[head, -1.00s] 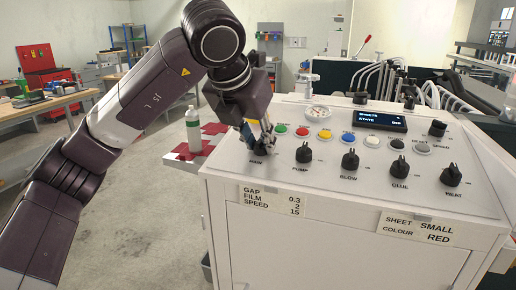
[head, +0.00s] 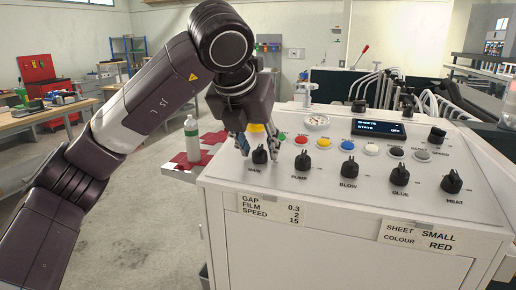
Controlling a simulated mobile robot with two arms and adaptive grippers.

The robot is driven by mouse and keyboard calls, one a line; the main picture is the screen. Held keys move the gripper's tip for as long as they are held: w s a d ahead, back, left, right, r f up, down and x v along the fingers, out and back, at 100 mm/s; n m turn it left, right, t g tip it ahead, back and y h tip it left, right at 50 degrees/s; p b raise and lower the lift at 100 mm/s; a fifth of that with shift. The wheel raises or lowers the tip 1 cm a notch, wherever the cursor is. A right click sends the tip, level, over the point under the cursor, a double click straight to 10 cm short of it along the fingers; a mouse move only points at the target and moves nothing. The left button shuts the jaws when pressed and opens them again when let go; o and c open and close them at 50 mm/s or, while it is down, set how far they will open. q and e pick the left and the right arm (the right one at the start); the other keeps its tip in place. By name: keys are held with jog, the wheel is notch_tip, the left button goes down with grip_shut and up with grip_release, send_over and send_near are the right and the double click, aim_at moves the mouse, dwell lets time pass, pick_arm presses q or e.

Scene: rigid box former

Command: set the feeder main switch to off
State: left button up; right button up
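The main switch (head: 260,155) is a black knob above the label MAIN, at the left end of the knob row on the white control panel (head: 330,190). Its pointer looks roughly upright in the head view. My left gripper (head: 258,151) points down at it, with its fingers apart and one on each side of the knob. The knob shows between them, and I cannot tell whether either finger touches it. A small display (head: 382,129) on the panel shows a STATE line, whose value looks like OFF but is small. My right gripper is not in view.
More black knobs, such as the pump knob (head: 302,161), stand to the right of the main switch. Coloured buttons, including a red one (head: 302,140), sit behind them.

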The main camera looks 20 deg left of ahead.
pick_arm(q)
jog(key=shift+f, duration=0.15)
jog(key=v, duration=1.2)
dwell(0.4)
